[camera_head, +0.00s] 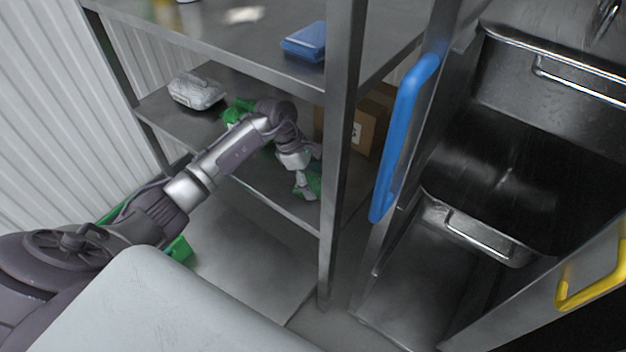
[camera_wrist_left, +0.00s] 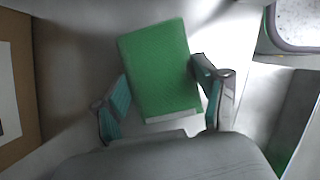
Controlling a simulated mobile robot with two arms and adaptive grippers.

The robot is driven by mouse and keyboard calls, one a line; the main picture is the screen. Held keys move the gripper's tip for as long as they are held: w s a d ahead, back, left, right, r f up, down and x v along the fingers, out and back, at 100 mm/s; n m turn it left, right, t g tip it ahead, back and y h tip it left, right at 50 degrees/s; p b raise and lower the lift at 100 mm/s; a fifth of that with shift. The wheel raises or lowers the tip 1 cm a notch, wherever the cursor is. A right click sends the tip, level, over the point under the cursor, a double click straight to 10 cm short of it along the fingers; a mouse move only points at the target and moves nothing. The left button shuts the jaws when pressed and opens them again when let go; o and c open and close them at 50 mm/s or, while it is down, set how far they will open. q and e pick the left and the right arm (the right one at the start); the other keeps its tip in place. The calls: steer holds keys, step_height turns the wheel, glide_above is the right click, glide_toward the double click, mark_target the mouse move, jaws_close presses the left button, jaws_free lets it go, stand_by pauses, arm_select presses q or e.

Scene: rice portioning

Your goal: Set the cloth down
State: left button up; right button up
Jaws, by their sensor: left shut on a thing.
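A green cloth (camera_wrist_left: 158,65), seen as a flat folded rectangle, lies between the fingers of my left gripper (camera_wrist_left: 163,88) in the left wrist view. The gripper is shut on it, with one finger at each side edge. In the head view my left gripper (camera_head: 302,180) reaches into the lower shelf (camera_head: 262,182), with the green cloth (camera_head: 314,188) at its fingers close to the front post. I cannot tell whether the cloth touches the shelf. My right gripper is not in view.
A cardboard box (camera_head: 372,118) stands right of the gripper, behind the post (camera_head: 338,140). A blue box (camera_head: 306,42) lies on the upper shelf. A blue-handled door (camera_head: 402,135) stands right.

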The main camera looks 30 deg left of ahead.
arm_select(q)
steer(key=o, duration=1)
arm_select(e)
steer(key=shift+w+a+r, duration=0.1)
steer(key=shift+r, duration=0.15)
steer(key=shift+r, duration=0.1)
arm_select(q)
steer(key=v, duration=0.7)
steer(key=shift+a+r+p, duration=0.1)
steer(key=shift+r+p, duration=0.15)
steer(key=shift+p, duration=0.15)
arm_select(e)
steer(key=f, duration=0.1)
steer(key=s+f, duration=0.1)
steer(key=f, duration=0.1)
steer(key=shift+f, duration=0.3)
